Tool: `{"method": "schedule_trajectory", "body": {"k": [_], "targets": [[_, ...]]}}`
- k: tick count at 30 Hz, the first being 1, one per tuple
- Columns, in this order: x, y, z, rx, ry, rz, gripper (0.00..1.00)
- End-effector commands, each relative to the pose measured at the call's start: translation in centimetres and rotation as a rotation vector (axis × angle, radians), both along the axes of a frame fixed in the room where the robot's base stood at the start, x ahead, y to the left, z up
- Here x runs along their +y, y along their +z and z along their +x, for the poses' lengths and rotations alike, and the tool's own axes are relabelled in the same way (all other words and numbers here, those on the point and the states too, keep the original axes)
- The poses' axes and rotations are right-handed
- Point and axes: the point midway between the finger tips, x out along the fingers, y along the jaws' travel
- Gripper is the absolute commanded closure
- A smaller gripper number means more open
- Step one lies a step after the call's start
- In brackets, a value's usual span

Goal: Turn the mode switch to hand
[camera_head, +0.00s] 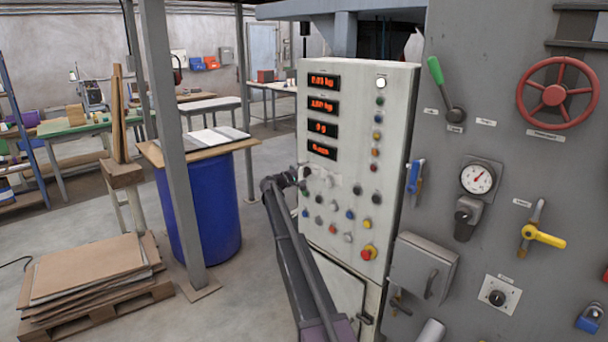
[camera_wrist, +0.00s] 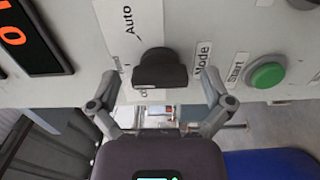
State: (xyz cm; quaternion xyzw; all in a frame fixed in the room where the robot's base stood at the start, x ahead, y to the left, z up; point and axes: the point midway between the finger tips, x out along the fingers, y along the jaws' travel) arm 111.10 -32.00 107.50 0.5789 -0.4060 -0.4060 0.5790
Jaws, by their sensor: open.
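The mode switch (camera_wrist: 160,68) is a black knob on a pale panel in the wrist view. A label reading "Mode" (camera_wrist: 203,56) is to its right, and a white plate reading "Auto" (camera_wrist: 128,18) is at its upper left. Other lettering by the knob is partly hidden, and I cannot tell which mark the knob points to. My gripper (camera_wrist: 159,86) is open, with one finger on each side of the knob and gaps between. In the head view my gripper (camera_head: 296,177) is at the left edge of the control cabinet (camera_head: 345,82) and small.
A green Start button (camera_wrist: 267,75) is right of the knob in the wrist view, and a red display (camera_wrist: 30,42) is at the left. Several other buttons crowd the cabinet. A blue drum (camera_head: 215,215) and a grey post (camera_head: 172,150) stand left of my arm.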

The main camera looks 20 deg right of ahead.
Motion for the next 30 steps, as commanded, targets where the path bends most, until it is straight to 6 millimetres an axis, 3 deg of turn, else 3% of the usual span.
{"method": "schedule_trajectory", "body": {"k": [11,24,30], "targets": [[2.1,0.0,-0.9,0.000,0.001,0.000,0.00],[8.5,0.0,-3.2,0.000,0.001,0.000,0.00],[10.5,0.0,-3.9,0.000,0.001,0.000,0.00]]}}
